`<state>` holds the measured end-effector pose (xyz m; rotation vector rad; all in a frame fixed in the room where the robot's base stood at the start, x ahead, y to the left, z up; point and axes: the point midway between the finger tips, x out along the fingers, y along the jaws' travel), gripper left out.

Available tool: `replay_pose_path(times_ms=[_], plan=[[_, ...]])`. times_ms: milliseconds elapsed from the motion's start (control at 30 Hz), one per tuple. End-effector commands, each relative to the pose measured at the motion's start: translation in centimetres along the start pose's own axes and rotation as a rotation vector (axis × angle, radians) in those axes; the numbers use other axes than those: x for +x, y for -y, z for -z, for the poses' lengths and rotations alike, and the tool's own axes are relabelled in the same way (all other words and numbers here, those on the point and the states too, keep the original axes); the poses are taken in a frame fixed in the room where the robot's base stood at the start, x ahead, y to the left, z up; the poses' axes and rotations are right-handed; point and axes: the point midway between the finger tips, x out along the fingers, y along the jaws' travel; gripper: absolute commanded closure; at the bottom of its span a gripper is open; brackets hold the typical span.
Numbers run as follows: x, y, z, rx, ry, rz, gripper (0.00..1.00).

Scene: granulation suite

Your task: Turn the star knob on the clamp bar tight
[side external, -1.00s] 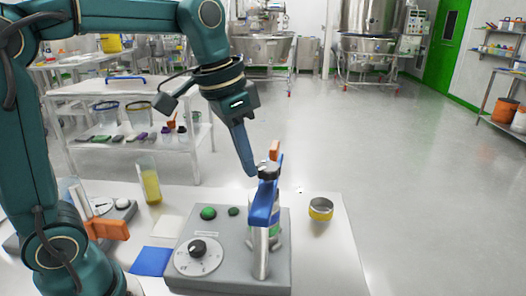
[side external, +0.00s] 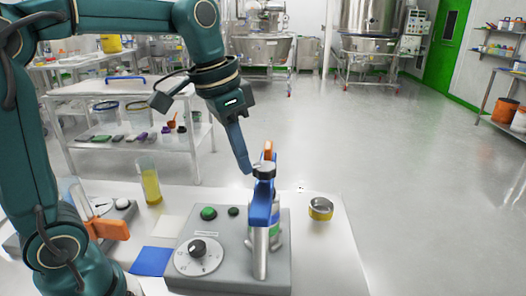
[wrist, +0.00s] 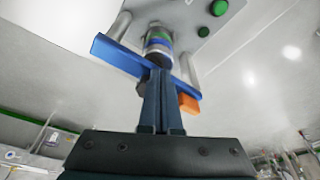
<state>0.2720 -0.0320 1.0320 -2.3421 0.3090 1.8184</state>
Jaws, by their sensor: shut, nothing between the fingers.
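The blue clamp bar (side external: 260,208) spans a grey machine base on a silver post, and it also shows in the wrist view (wrist: 113,50). Its far end is orange (side external: 268,149). A dark knob with a pale top (side external: 264,170) stands on the bar; in the wrist view only a dark edge (wrist: 141,88) shows beside my fingers, which hide the rest. A banded container (wrist: 158,42) is beneath the bar. My gripper (side external: 248,168) is shut and empty, tilted, with its fingertips at the knob's left side; I cannot tell whether they touch.
The grey base (side external: 213,281) carries a dial (side external: 198,255) and green buttons (side external: 209,213). A yellow-banded ring (side external: 320,209) lies to the right on the white table. A beaker of yellow liquid (side external: 151,184) and a blue pad (side external: 151,261) are to the left.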

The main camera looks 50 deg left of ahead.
Motion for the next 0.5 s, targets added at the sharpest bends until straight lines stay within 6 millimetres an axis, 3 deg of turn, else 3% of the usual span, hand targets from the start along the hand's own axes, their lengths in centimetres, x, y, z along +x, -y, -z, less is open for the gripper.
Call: replay_pose_path(times_ms=[167, 500], plan=[[-0.8, 0.1, 0.1, 0.000, -0.004, 0.001, 1.00], [-4.5, 0.1, 1.1, 0.000, -0.004, 0.002, 1.00]])
